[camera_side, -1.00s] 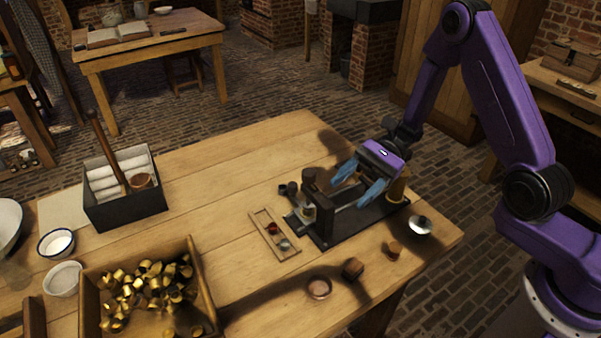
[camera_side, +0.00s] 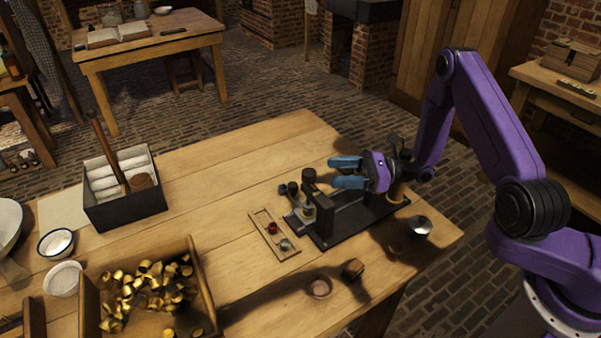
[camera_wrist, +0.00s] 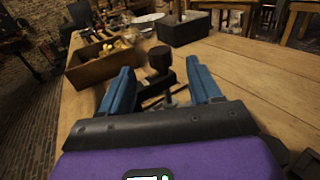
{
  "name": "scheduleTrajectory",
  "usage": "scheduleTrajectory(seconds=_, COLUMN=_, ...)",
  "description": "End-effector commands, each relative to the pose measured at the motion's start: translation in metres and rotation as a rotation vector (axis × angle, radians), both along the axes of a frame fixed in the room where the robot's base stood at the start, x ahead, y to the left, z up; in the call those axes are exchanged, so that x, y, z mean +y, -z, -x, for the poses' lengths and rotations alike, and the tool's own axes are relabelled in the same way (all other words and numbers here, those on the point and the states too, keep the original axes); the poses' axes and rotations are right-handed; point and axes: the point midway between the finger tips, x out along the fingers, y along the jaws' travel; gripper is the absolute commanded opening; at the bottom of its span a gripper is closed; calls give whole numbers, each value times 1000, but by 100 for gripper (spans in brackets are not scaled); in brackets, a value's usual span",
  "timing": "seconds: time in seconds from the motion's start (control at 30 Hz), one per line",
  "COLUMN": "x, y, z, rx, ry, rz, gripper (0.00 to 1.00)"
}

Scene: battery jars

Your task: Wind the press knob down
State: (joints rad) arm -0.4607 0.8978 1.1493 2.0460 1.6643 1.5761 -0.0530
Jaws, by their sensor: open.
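The press (camera_side: 322,208) is a dark frame on a black base plate near the table's right end. Its dark round knob (camera_side: 309,176) stands on top at the left end. A small jar (camera_side: 309,213) shows under it. My gripper (camera_side: 332,172) is open, its blue fingers pointing left toward the knob, level and a little to its right. In the wrist view the knob (camera_wrist: 160,58) appears upright between and beyond the two open fingertips. I see no contact between fingers and knob. The lower part of the press is partly hidden by my gripper in the wrist view.
A wooden tray (camera_side: 274,247) with small parts lies left of the press. A box of brass caps (camera_side: 200,285) stands front left, and a dark box with white rolls (camera_side: 128,212) at the back left.

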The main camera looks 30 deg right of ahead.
Motion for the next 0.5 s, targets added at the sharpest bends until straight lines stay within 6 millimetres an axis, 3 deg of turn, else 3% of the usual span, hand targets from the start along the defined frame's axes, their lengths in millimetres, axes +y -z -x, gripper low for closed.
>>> scheduleTrajectory(seconds=0.2, x=38, y=0, z=-19, rx=-2, ry=-7, rz=1, gripper=63)
scheduleTrajectory(seconds=0.5, x=75, y=0, z=-42, rx=-2, ry=-6, rz=1, gripper=63)
